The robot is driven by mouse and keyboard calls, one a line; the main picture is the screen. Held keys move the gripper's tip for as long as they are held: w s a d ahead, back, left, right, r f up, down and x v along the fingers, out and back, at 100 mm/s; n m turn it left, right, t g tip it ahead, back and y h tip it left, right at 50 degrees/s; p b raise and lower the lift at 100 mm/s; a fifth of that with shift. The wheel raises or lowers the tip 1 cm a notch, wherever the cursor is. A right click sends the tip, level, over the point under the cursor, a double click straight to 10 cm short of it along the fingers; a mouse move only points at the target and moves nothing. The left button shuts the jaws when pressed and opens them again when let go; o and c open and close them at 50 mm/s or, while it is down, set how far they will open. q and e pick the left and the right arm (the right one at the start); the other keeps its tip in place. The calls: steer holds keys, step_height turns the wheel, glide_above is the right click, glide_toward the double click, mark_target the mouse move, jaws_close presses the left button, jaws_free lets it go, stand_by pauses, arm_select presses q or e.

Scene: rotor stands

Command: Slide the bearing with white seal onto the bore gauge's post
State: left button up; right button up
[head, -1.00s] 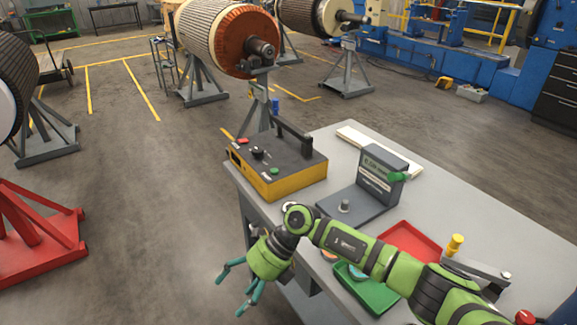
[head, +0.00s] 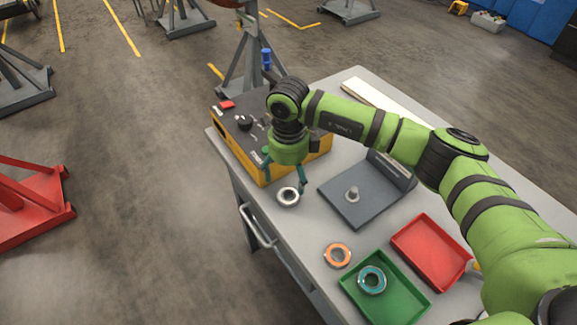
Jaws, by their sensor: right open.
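The bearing with white seal (head: 288,197) lies flat on the grey workbench near its left edge, in front of the yellow and black box. The bore gauge (head: 345,208) stands to its right, with a dark grey base plate and a short upright metal post (head: 352,193). The post is bare. My right gripper (head: 284,178) points down just above and behind the white-sealed bearing, with its teal fingers apart and nothing between them. My left gripper is not in view.
A bearing with orange seal (head: 337,255) lies on the bench. A teal-sealed bearing (head: 372,279) sits in the green tray (head: 411,291). A red tray (head: 431,250) is beside it. The yellow and black box (head: 257,161) stands close behind my right gripper.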

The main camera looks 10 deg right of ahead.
mark_target(289, 198)
steer(key=f+b, duration=0.4)
steer(key=f, duration=0.1)
steer(key=f+b, duration=0.1)
steer(key=f, duration=0.2)
steer(key=shift+w+f+b, duration=0.1)
steer(key=shift+w+b, duration=0.2)
steer(key=shift+b, duration=0.1)
steer(key=shift+s, duration=0.1)
steer(key=c, duration=1)
